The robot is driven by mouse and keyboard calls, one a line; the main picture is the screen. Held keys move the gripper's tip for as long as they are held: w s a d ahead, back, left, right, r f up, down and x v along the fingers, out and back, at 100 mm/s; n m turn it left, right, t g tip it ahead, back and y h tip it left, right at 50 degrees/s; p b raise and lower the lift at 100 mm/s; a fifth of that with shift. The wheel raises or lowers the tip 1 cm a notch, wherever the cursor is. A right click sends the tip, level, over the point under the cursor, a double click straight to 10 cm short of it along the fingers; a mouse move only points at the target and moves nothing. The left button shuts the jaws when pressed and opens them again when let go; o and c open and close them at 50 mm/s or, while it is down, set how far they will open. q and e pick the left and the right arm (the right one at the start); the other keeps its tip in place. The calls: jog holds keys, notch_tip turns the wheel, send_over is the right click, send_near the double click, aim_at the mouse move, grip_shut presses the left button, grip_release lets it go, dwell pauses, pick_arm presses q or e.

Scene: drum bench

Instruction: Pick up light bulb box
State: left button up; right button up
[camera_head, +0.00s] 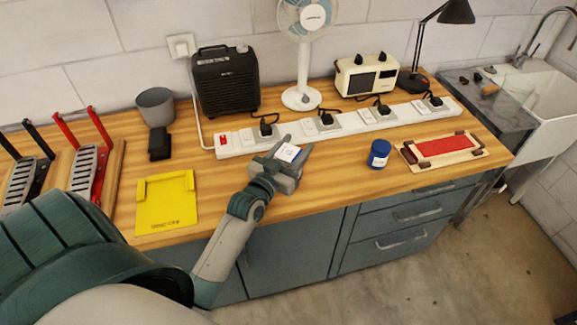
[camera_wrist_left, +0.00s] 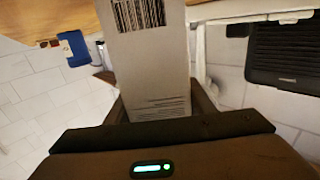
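The light bulb box (camera_head: 289,153) is a small white carton with a blue mark, seen between the fingers of my left gripper (camera_head: 297,147) near the front middle of the bench. In the left wrist view the box (camera_wrist_left: 158,60) shows a pale side with a barcode and small print. It fills the space between the dark fingers (camera_wrist_left: 160,103), which lie against both its sides, so the gripper looks shut on it. The fingers hide part of the box. My right gripper is not in view.
A white power strip (camera_head: 345,125) runs behind the gripper, with a fan (camera_head: 301,98), black heater (camera_head: 225,80) and cream radio (camera_head: 367,78) beyond. A blue jar (camera_head: 379,154) and red-and-wood tray (camera_head: 408,155) stand right; a yellow holder (camera_head: 166,205) lies left.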

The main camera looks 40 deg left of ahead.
pick_arm(q)
jog(key=shift+c, duration=0.9)
jog(key=shift+r, duration=0.15)
jog(key=shift+r+b, duration=0.3)
jog(key=shift+r, duration=0.3)
notch_tip(320, 180, up, 2)
jog(key=shift+r+b, duration=0.2)
jog(key=shift+b, duration=0.2)
jog(key=s+d+r, duration=0.2)
jog(key=d, duration=0.1)
jog(key=s+d+r+b, duration=0.1)
jog(key=s+d+r, duration=0.1)
jog(key=d, duration=0.1)
jog(key=s+d+r+b, duration=0.1)
jog(key=s+d+r, duration=0.1)
jog(key=d+r, duration=0.1)
jog(key=shift+s+d+r, duration=0.1)
jog(key=shift+s+d, duration=0.05)
jog(key=shift+d, duration=0.3)
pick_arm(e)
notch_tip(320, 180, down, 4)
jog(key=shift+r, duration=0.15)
